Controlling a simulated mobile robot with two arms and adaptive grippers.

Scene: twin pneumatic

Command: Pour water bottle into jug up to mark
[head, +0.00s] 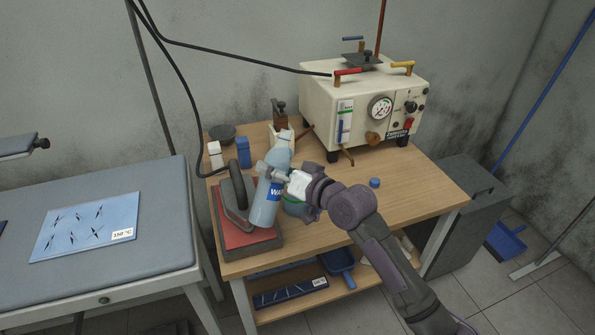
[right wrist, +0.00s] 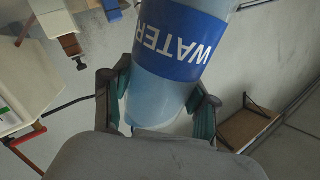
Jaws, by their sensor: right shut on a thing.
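The water bottle (head: 264,212) is pale blue with a blue "WATER" label. No fill mark shows. My left gripper is not in view.
An iron (head: 237,203) stands on a red pad (head: 229,227) beside the bottle. A cream machine (head: 345,105) with a gauge stands at the table's back. A blue cap (head: 375,183) lies on the wooden table (head: 420,195), whose right part is clear. A grey table (head: 155,235) stands left.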

